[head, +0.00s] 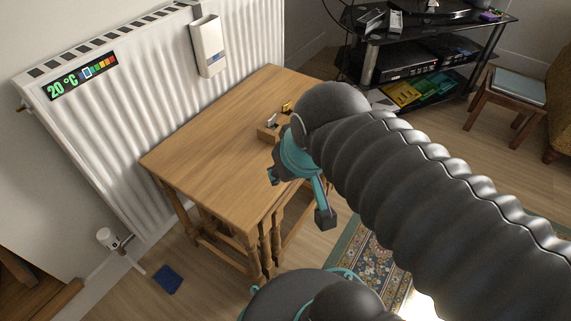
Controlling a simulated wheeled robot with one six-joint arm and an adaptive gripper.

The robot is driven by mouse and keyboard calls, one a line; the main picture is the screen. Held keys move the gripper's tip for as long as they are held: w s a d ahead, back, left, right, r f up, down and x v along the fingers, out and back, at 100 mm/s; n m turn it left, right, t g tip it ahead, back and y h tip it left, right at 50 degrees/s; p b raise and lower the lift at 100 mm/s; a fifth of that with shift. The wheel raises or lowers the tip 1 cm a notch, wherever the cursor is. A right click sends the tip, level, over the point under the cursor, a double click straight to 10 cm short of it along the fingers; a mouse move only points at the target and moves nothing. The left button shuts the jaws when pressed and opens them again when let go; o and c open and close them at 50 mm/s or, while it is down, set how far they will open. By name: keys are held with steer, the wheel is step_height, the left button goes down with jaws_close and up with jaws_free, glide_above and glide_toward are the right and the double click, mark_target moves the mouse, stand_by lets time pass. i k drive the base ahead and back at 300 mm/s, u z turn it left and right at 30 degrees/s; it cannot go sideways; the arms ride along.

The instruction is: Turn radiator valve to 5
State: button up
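The white radiator valve (107,238) sits low at the left, near the bottom corner of the white radiator (115,140). Its dial numbers are too small to read, so its setting cannot be told. My gripper (298,197), with teal fingers, is over the right side of the wooden table, well to the right of the valve and apart from it. Its fingers are spread apart with nothing visible between them. Part of the gripper is hidden behind my dark ribbed arm.
A wooden nesting table (205,140) stands between my gripper and the radiator, with a small wooden holder (270,130) on it. A blue item (167,279) lies on the floor near the valve. A black media stand (430,60) and a stool (502,100) are at the back right.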

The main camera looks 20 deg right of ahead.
mark_target(105, 237)
steer(key=u, duration=1.4)
